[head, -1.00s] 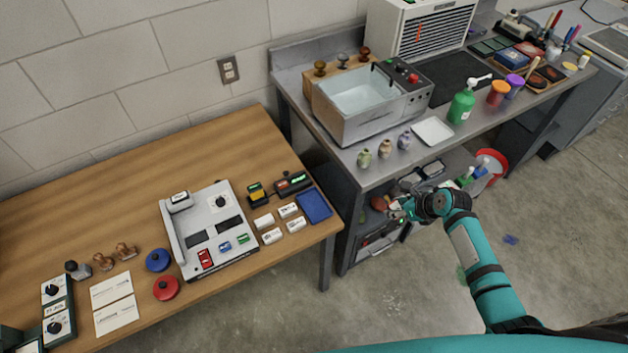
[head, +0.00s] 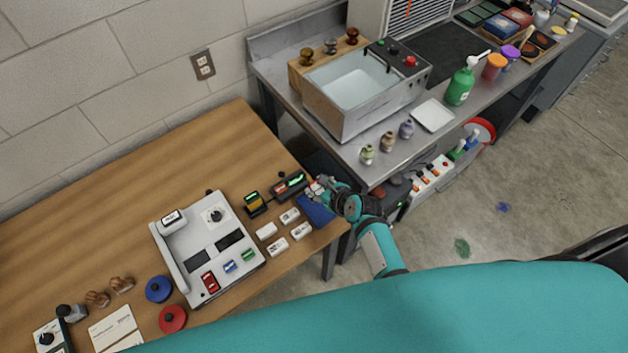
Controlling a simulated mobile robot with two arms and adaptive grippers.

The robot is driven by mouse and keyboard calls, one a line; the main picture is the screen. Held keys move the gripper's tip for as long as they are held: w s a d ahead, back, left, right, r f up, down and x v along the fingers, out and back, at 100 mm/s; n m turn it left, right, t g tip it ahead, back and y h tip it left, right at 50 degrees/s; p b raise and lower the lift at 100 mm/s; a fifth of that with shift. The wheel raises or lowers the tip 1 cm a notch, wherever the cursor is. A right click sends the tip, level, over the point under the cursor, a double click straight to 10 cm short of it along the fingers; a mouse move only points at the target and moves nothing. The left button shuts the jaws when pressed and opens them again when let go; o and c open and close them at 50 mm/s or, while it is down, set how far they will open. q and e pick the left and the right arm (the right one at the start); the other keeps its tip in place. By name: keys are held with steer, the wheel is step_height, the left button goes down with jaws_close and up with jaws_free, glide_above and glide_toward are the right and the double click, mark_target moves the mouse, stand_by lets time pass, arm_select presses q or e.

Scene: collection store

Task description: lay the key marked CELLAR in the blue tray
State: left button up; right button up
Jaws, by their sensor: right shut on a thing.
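The blue tray (head: 317,213) lies flat on the right end of the wooden table, partly covered by my right gripper. My right gripper (head: 316,187) is over the tray's far right edge. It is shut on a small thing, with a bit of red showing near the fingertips. I cannot make out its shape or any marking, so I cannot tell whether it is the CELLAR key. I cannot tell if the gripper touches the tray. No key can be clearly made out elsewhere. My left gripper is not in view.
Several white blocks (head: 277,247) lie left of the tray. A black device with a green display (head: 289,185) stands close behind it. A grey console (head: 205,245) stands further left. The steel bench (head: 372,170) with a basin (head: 352,90) is at the right.

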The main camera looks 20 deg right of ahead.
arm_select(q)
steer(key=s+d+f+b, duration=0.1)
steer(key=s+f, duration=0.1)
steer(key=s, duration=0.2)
arm_select(e)
step_height(320, 180, down, 2)
steer(key=shift+s+f, duration=0.1)
steer(key=shift+w+f+b, duration=0.2)
steer(key=shift+f+b, duration=0.35)
step_height(320, 180, down, 2)
steer(key=b, duration=0.2)
steer(key=shift+w+f+b, duration=0.1)
steer(key=shift+f+b, duration=0.05)
steer(key=shift+b, duration=0.15)
steer(key=shift+f, duration=0.55)
steer(key=shift+f+b, duration=0.55)
steer(key=shift+f, duration=0.1)
steer(key=o, duration=1)
steer(key=shift+s+r, duration=0.15)
steer(key=shift+s, duration=0.05)
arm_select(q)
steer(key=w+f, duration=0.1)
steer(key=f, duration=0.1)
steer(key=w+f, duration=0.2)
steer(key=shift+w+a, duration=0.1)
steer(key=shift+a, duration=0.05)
arm_select(e)
steer(key=v, duration=1.1)
steer(key=shift+s+r, duration=0.2)
steer(key=shift+s, duration=0.05)
